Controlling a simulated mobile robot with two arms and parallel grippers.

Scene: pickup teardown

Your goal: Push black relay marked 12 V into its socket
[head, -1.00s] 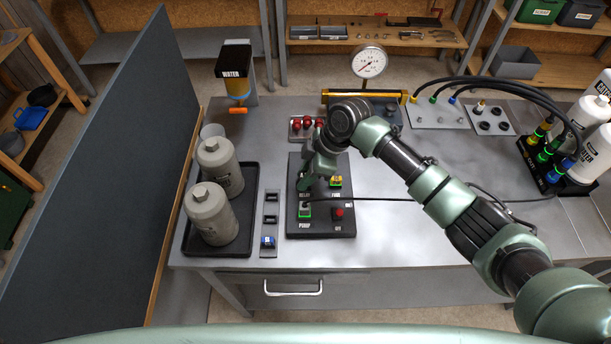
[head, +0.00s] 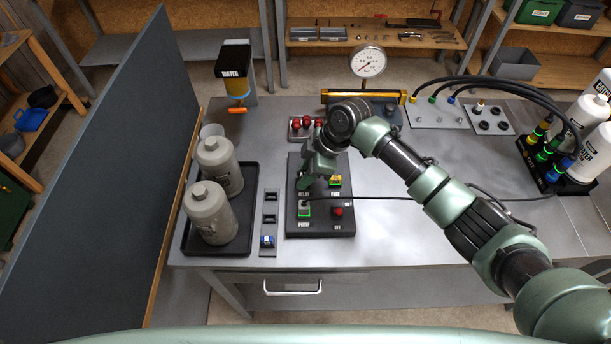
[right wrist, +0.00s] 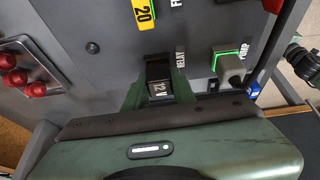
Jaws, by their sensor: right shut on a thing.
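My right gripper (right wrist: 158,92) is shut on the black relay (right wrist: 158,90), whose white 12 V marking shows between the green fingers in the right wrist view. The relay is at the spot labelled RELAY on the dark panel (right wrist: 110,20). A dark block or opening lies at its far end; I cannot tell how deep the relay sits in its socket. In the head view the right gripper (head: 307,180) is over the upper left of the panel (head: 327,221), hiding the relay and socket. My left gripper is not in view.
The panel also carries a yellow fuse (right wrist: 143,13) marked 20, a green-lit PUMP plug (right wrist: 229,66) with a cable, and a red OFF knob (head: 338,212). Red knobs (head: 306,123) stand behind. Grey bottles (head: 211,213) in a black tray (head: 216,250) stand to the left.

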